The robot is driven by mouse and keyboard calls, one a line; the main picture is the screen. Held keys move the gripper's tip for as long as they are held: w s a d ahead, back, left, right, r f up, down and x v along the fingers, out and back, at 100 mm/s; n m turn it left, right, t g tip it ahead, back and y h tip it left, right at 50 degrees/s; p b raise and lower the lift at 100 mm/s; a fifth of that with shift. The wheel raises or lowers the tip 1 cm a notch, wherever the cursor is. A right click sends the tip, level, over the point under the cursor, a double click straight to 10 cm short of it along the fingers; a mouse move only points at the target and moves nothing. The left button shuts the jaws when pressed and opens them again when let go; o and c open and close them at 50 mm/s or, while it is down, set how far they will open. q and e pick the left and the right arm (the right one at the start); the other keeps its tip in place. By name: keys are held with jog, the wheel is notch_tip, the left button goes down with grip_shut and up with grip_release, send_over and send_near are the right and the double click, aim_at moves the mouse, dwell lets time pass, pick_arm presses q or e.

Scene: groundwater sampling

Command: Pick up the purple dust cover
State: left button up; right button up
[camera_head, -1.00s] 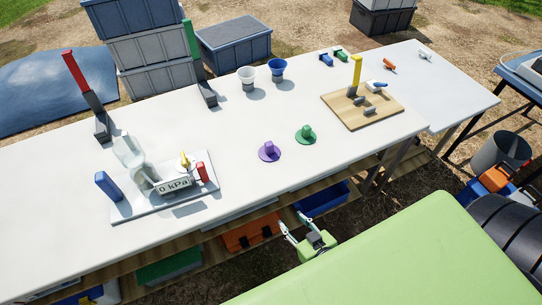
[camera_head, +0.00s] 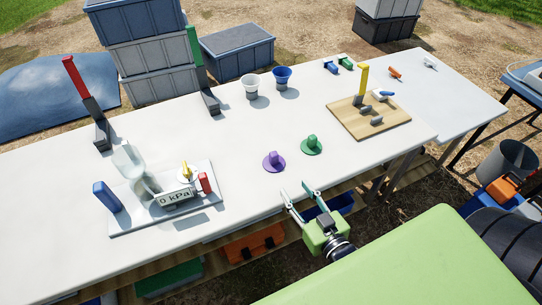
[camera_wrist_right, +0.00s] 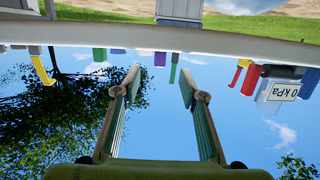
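The purple dust cover (camera_head: 274,161) is a round disc with an upright knob, lying on the white table near its front edge. A similar green cover (camera_head: 312,146) lies just right of it. My right gripper (camera_head: 295,190) is open and empty at the table's front edge, nearer than the purple cover and slightly to its right. In the right wrist view, which looks upside down, the purple cover (camera_wrist_right: 160,59) shows between and beyond the open fingers (camera_wrist_right: 159,84). My left gripper is not in view.
The white table (camera_head: 240,130) has clear room around the covers. A plate with a "0 kPa" gauge (camera_head: 175,198) stands to the left. A wooden board with a yellow handle (camera_head: 345,122) is to the right. White (camera_head: 251,85) and blue cups (camera_head: 282,76) stand behind.

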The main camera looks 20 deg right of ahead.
aim_at(276, 159)
jog(key=shift+w+r, duration=0.45)
jog(key=shift+w, duration=0.45)
jog(key=w, duration=0.5)
jog(key=w+f, duration=0.1)
jog(key=w, duration=0.1)
jog(key=shift+w, duration=0.25)
jog(key=shift+w+p, duration=0.25)
jog(key=shift+p, duration=0.05)
jog(key=w, duration=0.4)
jog(key=shift+w+a+p, duration=0.1)
jog(key=shift+w+p, duration=0.25)
jog(key=shift+w, duration=0.05)
jog(key=shift+c, duration=0.3)
grip_shut()
